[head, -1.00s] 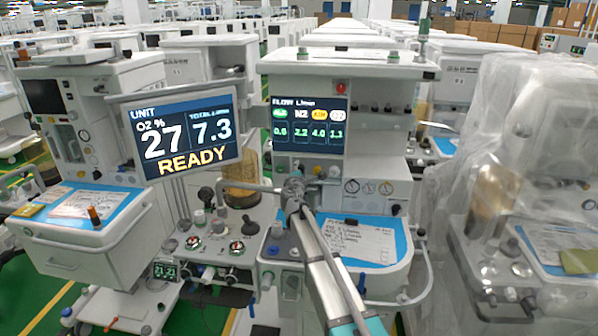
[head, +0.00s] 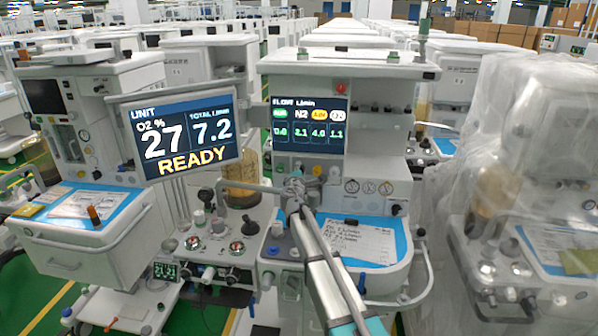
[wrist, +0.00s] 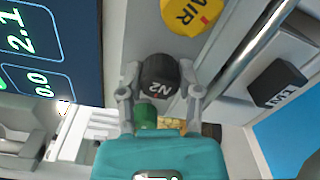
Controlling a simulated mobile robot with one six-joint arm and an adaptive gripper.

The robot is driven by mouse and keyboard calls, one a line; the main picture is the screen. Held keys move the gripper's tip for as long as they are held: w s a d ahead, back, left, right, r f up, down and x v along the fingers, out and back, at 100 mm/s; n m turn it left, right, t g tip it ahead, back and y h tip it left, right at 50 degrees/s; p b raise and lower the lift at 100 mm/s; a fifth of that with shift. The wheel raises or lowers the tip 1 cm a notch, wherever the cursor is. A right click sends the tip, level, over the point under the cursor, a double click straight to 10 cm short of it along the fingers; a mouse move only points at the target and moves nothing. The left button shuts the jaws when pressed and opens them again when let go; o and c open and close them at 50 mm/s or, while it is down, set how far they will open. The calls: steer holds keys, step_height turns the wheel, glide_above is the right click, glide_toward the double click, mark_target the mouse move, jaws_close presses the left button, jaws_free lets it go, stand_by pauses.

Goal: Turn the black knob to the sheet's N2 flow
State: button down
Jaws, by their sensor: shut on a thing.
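The black knob (wrist: 160,76), marked N2, sits between the two fingers of my gripper (wrist: 162,90) in the wrist view. The fingers are shut on its sides. In the head view my gripper (head: 296,182) is at the panel below the flow display and hides the knob. The flow display (head: 309,125) reads 2.1 under N2, with 4.0 and 1.1 to its right. The sheet (head: 362,243) lies on the blue-covered worktop, right of my arm; its small writing is hard to read.
A yellow AIR knob (wrist: 190,14) is just above the black knob, and a green knob (wrist: 146,116) is close below it. The unit screen (head: 187,133) shows O2 27 %, total 7.2 and READY. A plastic-draped cart (head: 530,180) stands at the right.

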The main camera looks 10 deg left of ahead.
steer(key=c, duration=0.6)
jaws_free()
steer(key=shift+s, duration=0.15)
steer(key=s, duration=1.1)
steer(key=shift+s+a, duration=0.2)
steer(key=shift+s, duration=0.15)
steer(key=shift+s, duration=0.1)
